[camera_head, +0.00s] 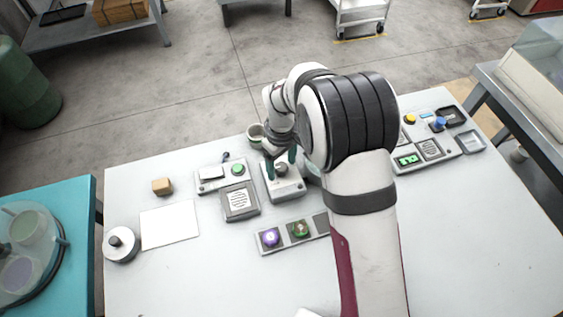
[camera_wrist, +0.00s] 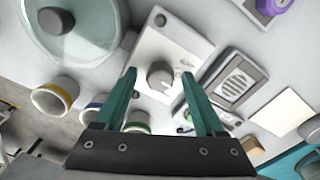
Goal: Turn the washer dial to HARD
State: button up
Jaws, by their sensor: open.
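The washer dial is a grey round knob (camera_head: 281,170) on a white box (camera_head: 285,194) near the middle of the table. In the wrist view the knob (camera_wrist: 160,75) sits on its white plate (camera_wrist: 150,45), with a small round mark near one corner. My gripper (camera_head: 280,161) points down at the dial, with two teal fingers. In the wrist view the open gripper (camera_wrist: 158,73) has one finger on either side of the knob, with gaps showing. I cannot tell whether the fingertips are down at knob height. No dial lettering is readable, so its setting cannot be told.
A grey speaker-like panel (camera_head: 240,202) and a panel with a green button (camera_head: 238,169) stand just left of the dial. A strip with purple and green knobs (camera_head: 299,230) lies in front. Cups (camera_wrist: 55,95) and a large round lidded vessel (camera_wrist: 85,40) are close by.

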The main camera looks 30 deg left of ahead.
grip_shut()
jog(key=shift+m, duration=0.3)
jog(key=m, duration=0.4)
jog(key=shift+m, duration=2.1)
grip_release()
